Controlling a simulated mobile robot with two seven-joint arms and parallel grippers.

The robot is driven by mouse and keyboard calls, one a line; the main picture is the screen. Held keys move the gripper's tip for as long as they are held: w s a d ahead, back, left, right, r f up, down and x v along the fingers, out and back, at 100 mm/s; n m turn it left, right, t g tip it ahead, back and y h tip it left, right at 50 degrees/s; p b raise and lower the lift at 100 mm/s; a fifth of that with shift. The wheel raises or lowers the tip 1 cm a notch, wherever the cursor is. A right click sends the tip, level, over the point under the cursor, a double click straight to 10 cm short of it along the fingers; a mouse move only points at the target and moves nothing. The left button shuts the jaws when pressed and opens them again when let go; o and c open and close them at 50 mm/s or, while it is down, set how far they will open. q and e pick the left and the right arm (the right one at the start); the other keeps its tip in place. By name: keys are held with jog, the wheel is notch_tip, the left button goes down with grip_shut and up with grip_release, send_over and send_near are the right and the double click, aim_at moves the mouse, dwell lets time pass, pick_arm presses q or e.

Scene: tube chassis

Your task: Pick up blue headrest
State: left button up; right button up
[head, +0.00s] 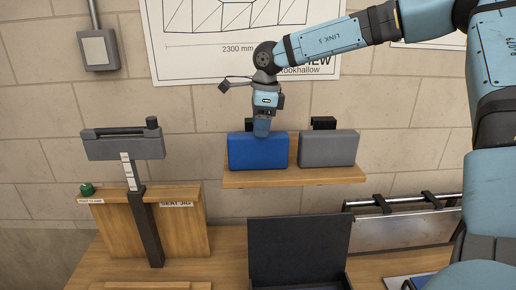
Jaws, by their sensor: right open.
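The blue headrest (258,153) is a padded block standing on a small wooden wall shelf (290,179). A grey headrest (328,149) of the same shape stands to its right with a small gap. My right gripper (262,132) points down at the top middle edge of the blue headrest, overlapping it in the head view. The gripper is open; whether its fingers touch the headrest cannot be told, as the fingertips are small and partly hidden. My left gripper does not show.
A seat jig (172,229) with a grey head on a dark post stands on the left of the wooden bench. An open black case (299,250) stands in the middle. A metal panel (402,231) is at the right. A poster hangs behind my right arm.

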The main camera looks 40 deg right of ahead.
aim_at(258, 139)
jog(key=f, duration=0.3)
jog(key=f+p, duration=0.1)
jog(key=shift+w+a+f, duration=0.15)
jog(key=shift+w+a, duration=0.05)
jog(key=shift+w, duration=0.1)
jog(key=shift+s, duration=0.1)
jog(key=shift+c, duration=0.7)
jog(key=c, duration=0.5)
jog(key=shift+r, duration=0.2)
jog(key=shift+c, duration=0.2)
